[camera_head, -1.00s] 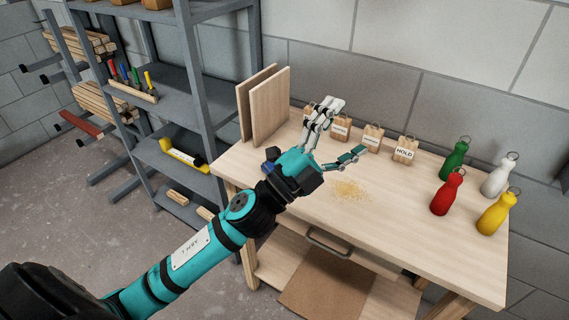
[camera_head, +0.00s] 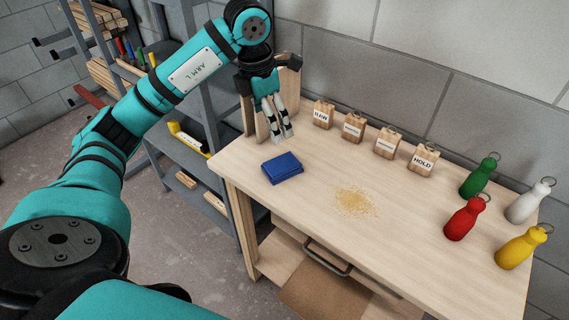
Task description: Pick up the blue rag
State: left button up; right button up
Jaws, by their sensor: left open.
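The blue rag (camera_head: 282,168) lies folded flat on the wooden workbench (camera_head: 330,237), near its left end. My left gripper (camera_head: 283,138) hangs above and just behind the rag, with its fingers pointing down. It is open and empty, and apart from the rag. My right gripper is not in view.
Sawdust (camera_head: 355,201) lies mid-bench. Wooden tags, one reading HOLD (camera_head: 423,160), stand along the back. Green (camera_head: 479,177), red (camera_head: 465,218), white (camera_head: 529,201) and yellow (camera_head: 522,248) bottles stand at right. Upright boards (camera_head: 289,85) are behind my gripper. A grey shelf stands left.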

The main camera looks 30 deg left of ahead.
pick_arm(q)
jog(key=p, duration=0.2)
send_over(281, 164)
jog(key=s, duration=0.1)
notch_tip(281, 164, down, 10)
jog(key=shift+s+a, duration=0.15)
jog(key=shift+f, duration=0.85)
jog(key=f+p, duration=0.1)
jog(key=w+f, duration=0.1)
jog(key=f, duration=0.1)
jog(key=shift+w+d+f+p, duration=0.1)
jog(key=shift+d+f+p, duration=0.15)
jog(key=shift+p, duration=0.15)
jog(key=shift+f, duration=0.45)
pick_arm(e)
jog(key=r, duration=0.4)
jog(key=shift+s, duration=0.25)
pick_arm(q)
jog(key=c, duration=1.3)
jog(key=shift+o, duration=0.2)
jog(key=shift+r, duration=0.1)
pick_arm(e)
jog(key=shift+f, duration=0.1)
